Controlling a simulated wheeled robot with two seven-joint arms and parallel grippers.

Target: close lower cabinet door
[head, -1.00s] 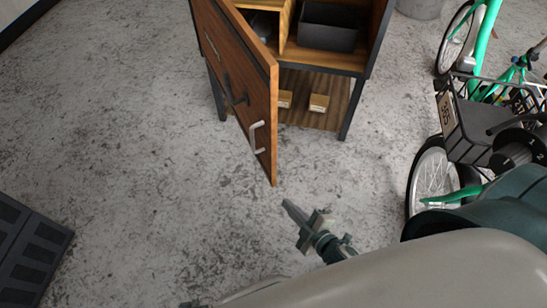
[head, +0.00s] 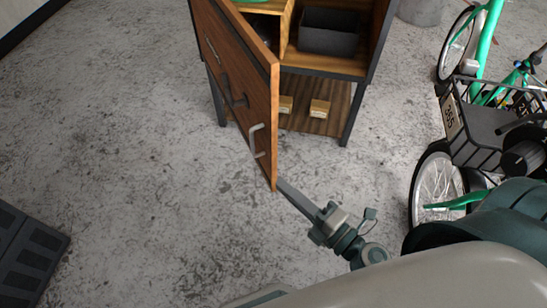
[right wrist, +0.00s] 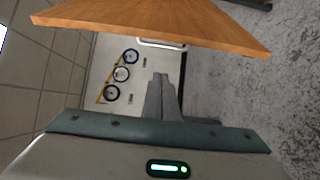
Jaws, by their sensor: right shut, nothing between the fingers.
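The wooden cabinet door (head: 240,75) stands swung open, hinged at the left of the cabinet, with a pale handle (head: 256,140) on its outer face. My right gripper (head: 283,184) is shut and empty, its fingertips at the lower free corner of the door; I cannot tell if they touch. In the right wrist view the shut fingers (right wrist: 160,95) point toward the door's wooden edge (right wrist: 160,20), with part of the handle (right wrist: 162,43) beneath it. My left gripper is not in view.
The cabinet holds a dark bin (head: 328,32), with small boxes (head: 319,108) on its lower shelf. Green bikes with a dark front basket (head: 475,135) stand at the right. A dark panel (head: 28,255) lies at lower left. The floor left of the door is clear.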

